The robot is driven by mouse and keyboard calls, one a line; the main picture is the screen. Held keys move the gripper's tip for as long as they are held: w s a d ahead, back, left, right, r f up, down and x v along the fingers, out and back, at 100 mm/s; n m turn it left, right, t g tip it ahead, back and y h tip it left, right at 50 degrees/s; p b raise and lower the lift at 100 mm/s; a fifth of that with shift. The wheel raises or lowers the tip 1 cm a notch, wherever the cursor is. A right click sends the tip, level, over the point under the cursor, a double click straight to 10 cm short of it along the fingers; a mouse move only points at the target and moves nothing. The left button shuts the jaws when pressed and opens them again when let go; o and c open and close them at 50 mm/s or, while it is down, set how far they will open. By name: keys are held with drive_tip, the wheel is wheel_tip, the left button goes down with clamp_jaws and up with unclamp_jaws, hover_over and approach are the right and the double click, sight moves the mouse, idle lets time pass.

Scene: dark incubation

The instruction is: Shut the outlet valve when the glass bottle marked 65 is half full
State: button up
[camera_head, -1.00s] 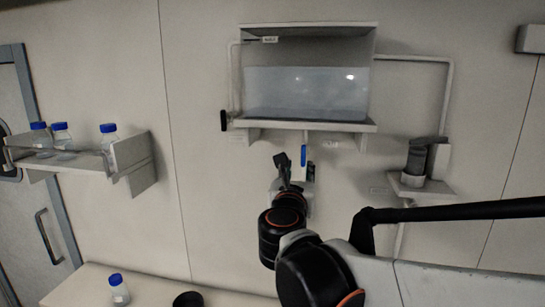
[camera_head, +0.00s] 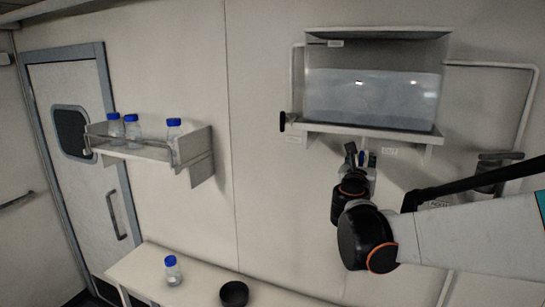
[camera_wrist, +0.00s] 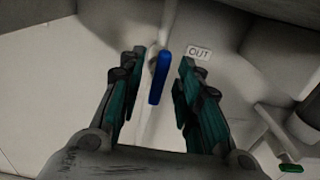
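A blue lever (camera_wrist: 160,78) hangs under the tank beside a label reading OUT (camera_wrist: 198,52). It also shows in the head view (camera_head: 373,159), partly behind my gripper. My gripper (camera_wrist: 161,62) is open, with one finger on each side of the lever and visible gaps between. In the head view my gripper (camera_head: 358,158) is just below the tank shelf. The clear tank (camera_head: 375,98) holds pale liquid to well over half its height. No mark 65 is readable on any bottle, and the space below the outlet is largely hidden by my arm.
Several blue-capped bottles are in view: some on the wall shelf (camera_head: 203,155), one bottle (camera_head: 173,272) on the bench (camera_head: 205,275) beside a black bowl (camera_head: 233,293). A black handle (camera_head: 283,121) sits at the tank's left. A dark device (camera_head: 488,175) stands on the right.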

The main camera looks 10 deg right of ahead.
drive_tip(key=shift+w+d, duration=0.1)
drive_tip(key=shift+w, duration=0.1)
clamp_jaws()
